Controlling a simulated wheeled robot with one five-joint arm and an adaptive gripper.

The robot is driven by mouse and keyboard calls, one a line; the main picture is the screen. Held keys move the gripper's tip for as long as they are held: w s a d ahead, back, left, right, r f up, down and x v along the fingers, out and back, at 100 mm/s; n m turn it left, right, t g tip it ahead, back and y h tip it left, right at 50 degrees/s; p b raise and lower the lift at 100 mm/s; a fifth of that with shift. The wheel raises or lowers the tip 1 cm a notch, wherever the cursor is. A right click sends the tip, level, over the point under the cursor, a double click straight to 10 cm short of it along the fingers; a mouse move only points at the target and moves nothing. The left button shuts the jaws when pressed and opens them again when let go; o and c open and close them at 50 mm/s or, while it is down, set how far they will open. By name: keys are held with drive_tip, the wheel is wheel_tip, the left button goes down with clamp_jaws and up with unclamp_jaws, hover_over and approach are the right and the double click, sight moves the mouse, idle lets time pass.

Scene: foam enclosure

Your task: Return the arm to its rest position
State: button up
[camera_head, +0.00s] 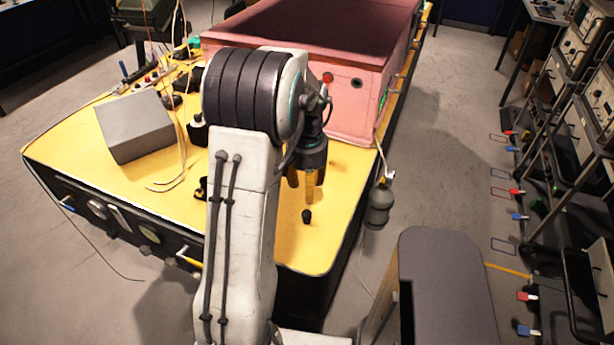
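My arm rises from the bottom of the head view, bends at a dark ribbed joint, and reaches over the yellow tabletop (325,236). My gripper (309,186) points down above the table's near right part. Its fingers are small and dark, with an orange-yellow patch between or behind them. I cannot tell whether they are open, shut or holding something. A small black knob-like object (307,216) is on the tabletop just below the gripper. My arm hides part of the table.
A pink foam-like enclosure (352,108) stands on the table behind the gripper. A grey box (136,126), cables and small parts lie at the left. A grey bottle-shaped object (379,204) hangs at the right edge.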

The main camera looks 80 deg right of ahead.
drive_tip(key=shift+r, duration=1.5)
